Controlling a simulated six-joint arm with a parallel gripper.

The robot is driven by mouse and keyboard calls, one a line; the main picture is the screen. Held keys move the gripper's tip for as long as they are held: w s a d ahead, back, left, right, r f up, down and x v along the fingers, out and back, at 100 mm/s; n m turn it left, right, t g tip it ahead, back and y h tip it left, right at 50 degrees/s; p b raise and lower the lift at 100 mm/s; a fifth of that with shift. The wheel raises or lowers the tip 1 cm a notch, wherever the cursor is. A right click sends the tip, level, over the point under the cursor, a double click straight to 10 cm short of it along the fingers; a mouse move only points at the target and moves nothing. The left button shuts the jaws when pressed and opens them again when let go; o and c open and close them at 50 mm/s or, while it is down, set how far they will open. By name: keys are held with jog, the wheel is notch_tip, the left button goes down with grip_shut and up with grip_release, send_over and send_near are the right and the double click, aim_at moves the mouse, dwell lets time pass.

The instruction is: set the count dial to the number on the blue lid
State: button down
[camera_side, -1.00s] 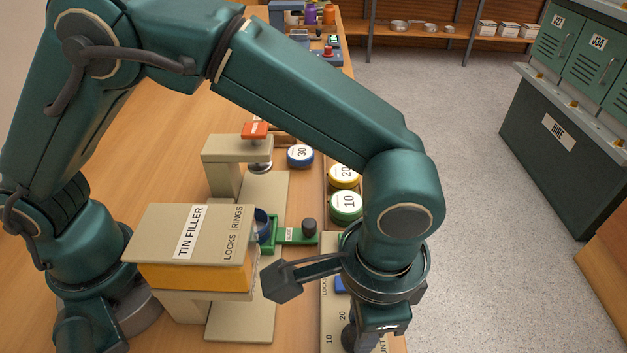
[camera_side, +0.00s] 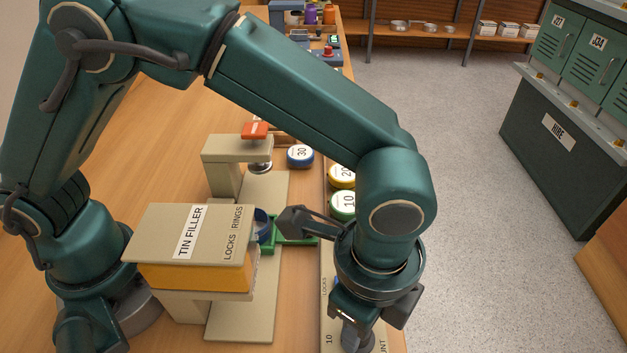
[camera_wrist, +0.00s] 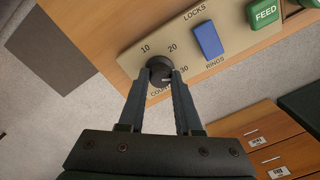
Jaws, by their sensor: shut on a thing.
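The count dial (camera_wrist: 158,67) is a dark round knob on a beige panel, with 10, 20 and 30 printed around it. My gripper (camera_wrist: 160,76) is shut on the dial, one finger on each side. A small pale mark shows on the knob's lower right, but I cannot tell exactly which number it points to. In the side view, my gripper (camera_side: 357,338) is low over the panel's near end and mostly hides the dial. The blue lid (camera_side: 300,155) reads 30 and lies flat on the bench beyond the tin filler.
A yellow lid (camera_side: 342,176) reads 20 and a green lid (camera_side: 343,205) reads 10. The tin filler (camera_side: 192,235) stands left of my gripper. The panel also has a blue rocker (camera_wrist: 208,40) between LOCKS and RINGS, and a green FEED button (camera_wrist: 263,12).

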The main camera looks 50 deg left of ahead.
dwell(0.4)
jog(key=shift+a, duration=0.1)
jog(key=c, duration=0.6)
grip_release()
jog(key=shift+s+r, duration=0.1)
jog(key=shift+r, duration=2.5)
